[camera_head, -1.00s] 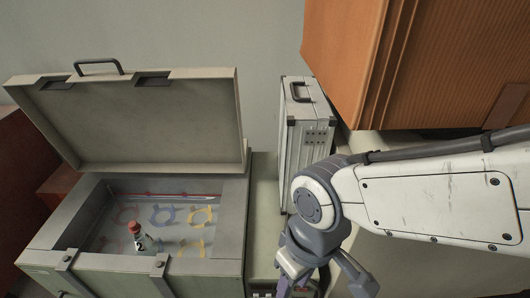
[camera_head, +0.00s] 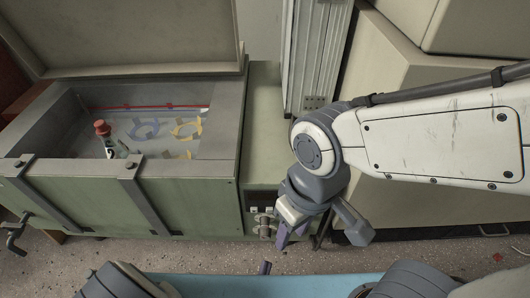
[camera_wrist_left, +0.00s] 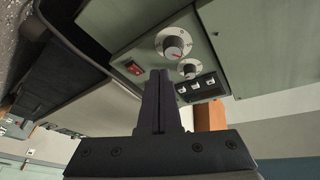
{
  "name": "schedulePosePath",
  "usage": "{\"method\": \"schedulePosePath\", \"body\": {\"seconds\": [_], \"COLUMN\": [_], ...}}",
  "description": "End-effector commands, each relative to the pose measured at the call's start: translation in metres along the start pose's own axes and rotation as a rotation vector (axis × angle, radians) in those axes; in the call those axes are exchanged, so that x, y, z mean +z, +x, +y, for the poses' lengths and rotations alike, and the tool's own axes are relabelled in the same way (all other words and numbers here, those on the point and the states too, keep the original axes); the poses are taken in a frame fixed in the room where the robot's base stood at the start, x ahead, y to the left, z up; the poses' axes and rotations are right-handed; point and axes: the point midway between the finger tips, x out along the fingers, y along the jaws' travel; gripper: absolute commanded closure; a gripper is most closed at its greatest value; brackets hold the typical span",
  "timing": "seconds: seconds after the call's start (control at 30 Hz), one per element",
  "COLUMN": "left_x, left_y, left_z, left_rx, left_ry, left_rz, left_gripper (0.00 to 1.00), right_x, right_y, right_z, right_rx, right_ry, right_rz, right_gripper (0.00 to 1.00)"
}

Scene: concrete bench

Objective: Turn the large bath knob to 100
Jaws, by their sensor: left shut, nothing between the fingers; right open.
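The large knob (camera_wrist_left: 173,42) sits on a pale dial on the green control panel in the left wrist view. A small red mark shows on it; the scale figures are too small to read. A smaller knob (camera_wrist_left: 188,68) is below it. My left gripper (camera_wrist_left: 158,75) is shut and empty, its tips just below and left of the large knob in the picture, apparently apart from it. In the head view only the tip of my left gripper (camera_head: 265,268) shows, below the bath's control panel (camera_head: 262,204). My right gripper (camera_head: 292,237) is open and empty, right of the panel.
The open bath (camera_head: 188,190) holds a red-capped bottle (camera_head: 103,130). A metal case (camera_head: 317,60) stands behind my right arm. Speckled floor (camera_head: 60,262) lies in front.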

Motion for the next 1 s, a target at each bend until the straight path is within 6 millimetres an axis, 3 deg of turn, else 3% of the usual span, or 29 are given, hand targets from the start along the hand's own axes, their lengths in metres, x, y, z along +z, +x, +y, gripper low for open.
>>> {"method": "schedulePosePath", "body": {"seconds": [0.03,0.3,0.63,1.0], "left_x": [0.015,0.021,0.022,0.037], "left_y": [-0.005,-0.011,-0.008,0.025], "left_z": [0.008,0.005,-0.001,-0.006], "left_rx": [-0.016,-0.094,-0.129,-0.132], "left_ry": [0.003,0.032,0.045,0.046], "left_rz": [0.018,0.102,0.128,0.124], "left_gripper": [1.0,1.0,1.0,1.0], "right_x": [0.002,0.004,0.005,0.006], "right_y": [0.028,0.077,0.092,0.112], "right_z": [0.002,0.006,0.007,0.008], "right_rx": [0.0,0.0,0.0,0.0], "right_ry": [0.0,0.001,0.001,0.001], "right_rz": [0.0,0.0,0.0,0.0], "right_gripper": [0.56,0.56,0.56,0.56]}}
